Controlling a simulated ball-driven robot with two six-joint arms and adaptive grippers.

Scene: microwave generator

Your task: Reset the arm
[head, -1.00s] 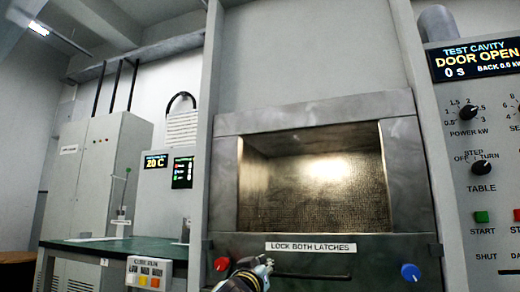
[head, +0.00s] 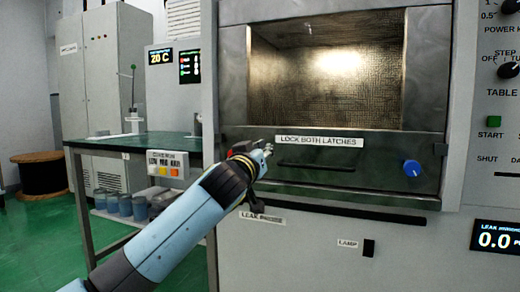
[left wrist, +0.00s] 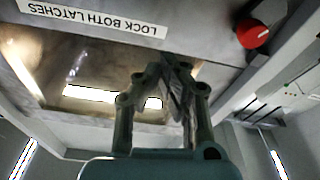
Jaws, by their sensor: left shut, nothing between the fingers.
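My left arm, pale blue and black, reaches up from the bottom left in the head view. Its gripper (head: 266,149) is shut and empty, in front of the oven's lower front panel, at the left end of the "LOCK BOTH LATCHES" label (head: 318,141). In the left wrist view the gripper (left wrist: 176,62) shows its green fingers together with nothing between them, in front of the bright opening. The red latch knob (left wrist: 252,33) is beside the fingers there; my arm mostly hides it in the head view. My right gripper is in neither view.
The oven cavity (head: 325,85) is open and looks empty. A blue latch knob (head: 412,168) is on the panel's right. A control panel (head: 495,90) is at far right. A green-topped table (head: 140,143) and cable reel (head: 42,172) are left, with green floor between.

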